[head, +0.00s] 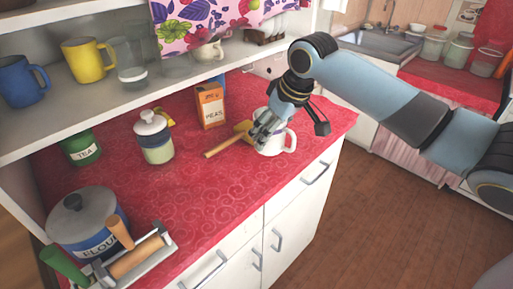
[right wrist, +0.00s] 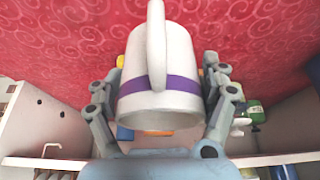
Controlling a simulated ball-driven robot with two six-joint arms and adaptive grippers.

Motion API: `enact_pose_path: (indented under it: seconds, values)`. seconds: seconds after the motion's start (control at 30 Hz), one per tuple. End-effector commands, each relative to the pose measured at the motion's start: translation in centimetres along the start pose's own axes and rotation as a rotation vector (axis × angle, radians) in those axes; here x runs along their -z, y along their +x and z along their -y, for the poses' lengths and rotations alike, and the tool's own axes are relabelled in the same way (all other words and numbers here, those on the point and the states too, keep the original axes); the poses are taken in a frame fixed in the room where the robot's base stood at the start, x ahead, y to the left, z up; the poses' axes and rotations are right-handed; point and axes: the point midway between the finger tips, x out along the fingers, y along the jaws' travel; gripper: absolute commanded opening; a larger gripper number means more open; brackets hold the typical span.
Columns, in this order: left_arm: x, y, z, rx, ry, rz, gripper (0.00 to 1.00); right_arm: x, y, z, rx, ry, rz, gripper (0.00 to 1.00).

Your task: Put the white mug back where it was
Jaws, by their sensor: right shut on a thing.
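The white mug (head: 273,148) is at the right part of the red counter in the head view, its handle towards the right. My right gripper (head: 275,128) is shut on it, and grey fingers cover part of its side. In the right wrist view the mug (right wrist: 160,55) shows a purple band, its handle and its open rim, with a finger on each side. I cannot tell whether its base touches the counter. My left gripper is not in view.
A wooden-handled tool (head: 226,146) lies just left of the mug, with a peas box (head: 209,106) behind it. A blue mug (head: 22,82) and yellow mug (head: 85,61) are on the shelf. The counter's middle is clear.

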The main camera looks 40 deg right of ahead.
Motion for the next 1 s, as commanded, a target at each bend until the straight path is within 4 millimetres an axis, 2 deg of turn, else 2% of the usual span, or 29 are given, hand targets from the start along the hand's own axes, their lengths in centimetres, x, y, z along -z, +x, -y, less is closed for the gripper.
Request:
enact_pose_path:
  seconds: [0.03, 0.2, 0.3, 0.53, 0.93, 0.97, 1.0]
  values:
    - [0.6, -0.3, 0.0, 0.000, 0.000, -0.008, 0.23, 0.6, 0.6, 1.0, 0.007, 0.003, -0.001, 0.34]
    - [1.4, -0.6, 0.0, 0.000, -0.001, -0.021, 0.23, 1.2, 2.3, 2.4, 0.001, 0.000, 0.000, 0.34]
    - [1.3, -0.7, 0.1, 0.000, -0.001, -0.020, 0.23, 1.1, 3.0, 2.6, 0.000, -0.002, 0.001, 0.34]
    - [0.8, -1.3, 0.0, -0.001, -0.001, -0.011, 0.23, -0.2, 5.9, 2.6, 0.000, -0.001, 0.002, 0.34]
    - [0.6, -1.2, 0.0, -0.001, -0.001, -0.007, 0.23, -0.4, 6.6, 2.5, -0.001, -0.002, 0.000, 0.34]
    - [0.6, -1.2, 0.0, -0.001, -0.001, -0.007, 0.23, -0.5, 6.6, 2.5, -0.001, -0.002, 0.001, 0.81]
    - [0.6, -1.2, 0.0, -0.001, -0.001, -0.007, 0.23, -0.5, 6.6, 2.5, -0.001, -0.002, 0.001, 0.86]
